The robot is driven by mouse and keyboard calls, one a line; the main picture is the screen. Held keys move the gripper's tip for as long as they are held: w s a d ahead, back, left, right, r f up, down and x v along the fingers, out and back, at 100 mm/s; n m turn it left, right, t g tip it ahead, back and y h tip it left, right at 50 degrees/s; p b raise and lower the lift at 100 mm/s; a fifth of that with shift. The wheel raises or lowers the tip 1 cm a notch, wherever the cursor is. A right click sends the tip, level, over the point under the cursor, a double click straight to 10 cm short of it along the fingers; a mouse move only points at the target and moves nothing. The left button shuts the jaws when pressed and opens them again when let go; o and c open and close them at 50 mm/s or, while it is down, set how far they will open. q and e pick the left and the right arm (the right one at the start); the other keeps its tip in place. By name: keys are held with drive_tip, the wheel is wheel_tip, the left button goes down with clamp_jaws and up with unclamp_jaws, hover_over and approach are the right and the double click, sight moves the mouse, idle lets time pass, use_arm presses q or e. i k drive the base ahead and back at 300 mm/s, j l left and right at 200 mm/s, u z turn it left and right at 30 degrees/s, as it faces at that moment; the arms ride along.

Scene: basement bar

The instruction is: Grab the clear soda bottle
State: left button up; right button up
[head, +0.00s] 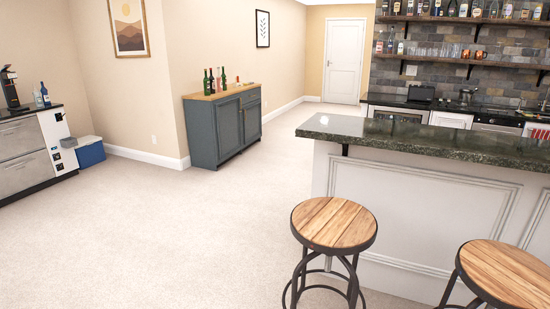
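I cannot make out with certainty which bottle is the clear soda bottle. Several dark, green and red bottles (211,82) stand upright on the wooden top of a grey-blue cabinet (231,128) at the middle back. A small blue-toned bottle (45,95) stands on the dark counter (28,109) at the far left. Many bottles (476,10) line the upper wall shelf at the right; they are too small to identify. Neither of my grippers is in view.
A bar with a dark stone top (430,139) fills the right. Two wooden stools (334,223) (510,272) stand in front of it. A blue and white cooler (90,154) sits at the left wall. The carpet (170,220) at left and centre is clear.

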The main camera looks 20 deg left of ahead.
sight(37, 98)
drive_tip(key=i+j+u, duration=0.25)
drive_tip(key=j+u, duration=0.2)
drive_tip(key=i+j+u, duration=0.7)
drive_tip(key=j+u, duration=0.15)
drive_tip(key=i+j+u, duration=0.2)
drive_tip(key=i+u, duration=0.55)
drive_tip(key=i, duration=4.9)
drive_tip(key=i+j+z, duration=0.15)
drive_tip(key=i, duration=1.1)
drive_tip(key=i+j+z, duration=0.15)
drive_tip(key=i, duration=0.45)
drive_tip(key=i+l+u, duration=0.25)
drive_tip(key=i+l, duration=0.2)
drive_tip(key=i, duration=0.05)
